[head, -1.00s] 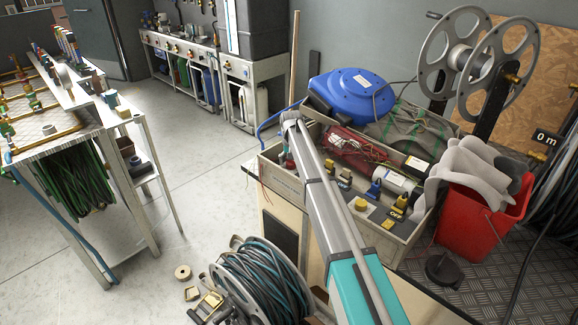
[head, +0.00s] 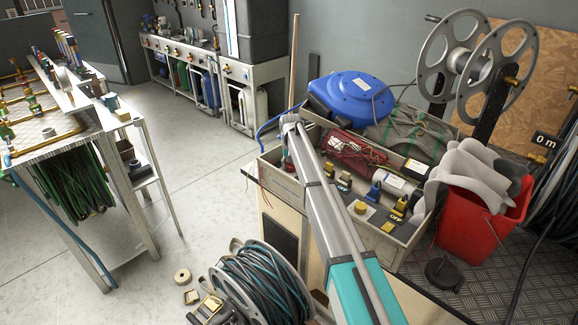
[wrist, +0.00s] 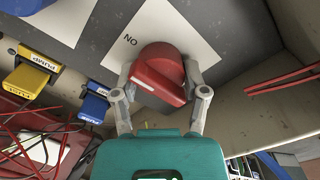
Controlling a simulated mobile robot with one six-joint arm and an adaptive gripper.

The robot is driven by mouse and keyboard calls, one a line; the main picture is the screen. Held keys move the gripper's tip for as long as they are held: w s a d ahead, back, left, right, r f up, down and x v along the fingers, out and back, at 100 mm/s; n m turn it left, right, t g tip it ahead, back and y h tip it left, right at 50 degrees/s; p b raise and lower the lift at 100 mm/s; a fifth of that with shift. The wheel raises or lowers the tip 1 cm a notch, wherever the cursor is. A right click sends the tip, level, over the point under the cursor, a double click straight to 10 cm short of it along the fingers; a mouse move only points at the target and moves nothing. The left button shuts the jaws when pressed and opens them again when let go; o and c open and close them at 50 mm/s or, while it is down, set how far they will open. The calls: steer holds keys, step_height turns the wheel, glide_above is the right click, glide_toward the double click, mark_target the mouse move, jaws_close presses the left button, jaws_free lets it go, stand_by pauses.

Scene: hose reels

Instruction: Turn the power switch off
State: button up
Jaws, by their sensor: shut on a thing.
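The power switch is a red rotary knob (wrist: 160,58) on a white plate (wrist: 186,22) in the wrist view. Upside-down lettering on the plate reads ON. A short white mark shows on the knob's side. My gripper (wrist: 161,71) has one finger on each side of the knob and is shut on it. In the head view my arm reaches to the left end of the open grey box, and a bit of red shows below its tip (head: 291,165). Most of the knob is hidden there.
In the wrist view, a yellow switch (wrist: 30,80) and a blue switch (wrist: 93,108) sit left of the knob. Red wires lie nearby. In the head view, the box (head: 284,181) also holds a yellow switch marked OFF (head: 397,212). A blue reel (head: 352,97) stands behind.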

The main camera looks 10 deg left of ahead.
steer(key=shift+n, duration=0.4)
steer(key=n, duration=0.8)
steer(key=shift+n, duration=0.3)
steer(key=n, duration=0.8)
steer(key=shift+d+n, duration=0.1)
steer(key=shift+n, duration=0.2)
steer(key=o, duration=1.1)
steer(key=shift+w, duration=0.1)
steer(key=shift+o, duration=0.2)
